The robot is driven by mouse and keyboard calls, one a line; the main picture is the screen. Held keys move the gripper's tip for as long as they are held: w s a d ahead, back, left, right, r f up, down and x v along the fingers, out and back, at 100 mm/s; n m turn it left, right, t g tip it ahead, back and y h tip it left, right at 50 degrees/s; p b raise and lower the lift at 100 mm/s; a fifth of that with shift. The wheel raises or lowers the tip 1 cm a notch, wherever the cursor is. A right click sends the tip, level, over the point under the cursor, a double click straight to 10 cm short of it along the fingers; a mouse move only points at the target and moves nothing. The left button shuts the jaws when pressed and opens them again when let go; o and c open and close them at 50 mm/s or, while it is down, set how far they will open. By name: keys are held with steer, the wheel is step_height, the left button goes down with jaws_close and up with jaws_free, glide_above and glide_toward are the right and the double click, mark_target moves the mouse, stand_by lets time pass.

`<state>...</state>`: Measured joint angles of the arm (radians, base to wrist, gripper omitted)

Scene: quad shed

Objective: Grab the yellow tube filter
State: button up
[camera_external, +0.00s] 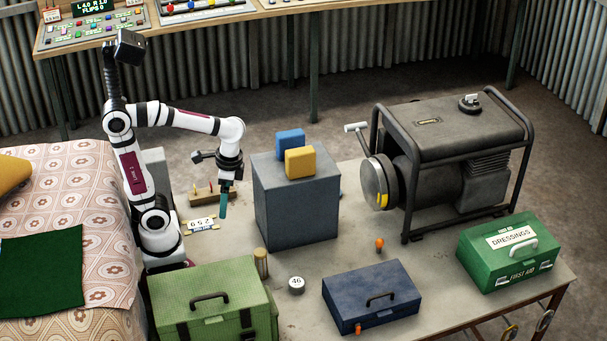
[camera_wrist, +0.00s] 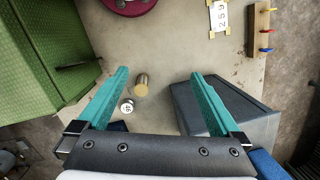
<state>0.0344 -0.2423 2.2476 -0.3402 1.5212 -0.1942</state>
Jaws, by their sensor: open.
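A small yellow-tan cylinder, which looks like the tube filter (camera_external: 261,264), stands on the table beside the green case. It also shows in the wrist view (camera_wrist: 141,83), between the two fingers and nearer the left one. My gripper (camera_external: 223,199) hangs above the table, left of the grey cabinet, with teal fingers pointing down. In the wrist view my gripper (camera_wrist: 160,75) is open with nothing between its fingers. The tube is apart from it, below and toward the front of the table in the external view.
A white round piece marked 46 (camera_external: 296,285) stands close to the tube. The green case (camera_external: 210,290) and grey cabinet (camera_external: 297,200) flank it. Yellow (camera_external: 300,162) and blue (camera_external: 289,141) blocks stand on the cabinet. A dark blue case (camera_external: 372,295) is to the right.

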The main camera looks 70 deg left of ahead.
steer(key=s+a+f+m+t, duration=0.1)
steer(key=s+a+f+m, duration=0.1)
steer(key=s, duration=0.4)
steer(key=shift+s+f+y, duration=0.25)
steer(key=shift+f+y, duration=0.05)
steer(key=shift+f, duration=0.1)
steer(key=shift+c, duration=1.4)
steer(key=n+t+h, duration=0.4)
steer(key=n+h, duration=1.1)
steer(key=n, duration=1.2)
glide_toward(264, 266)
steer(key=x, duration=1.1)
steer(key=shift+c, duration=0.4)
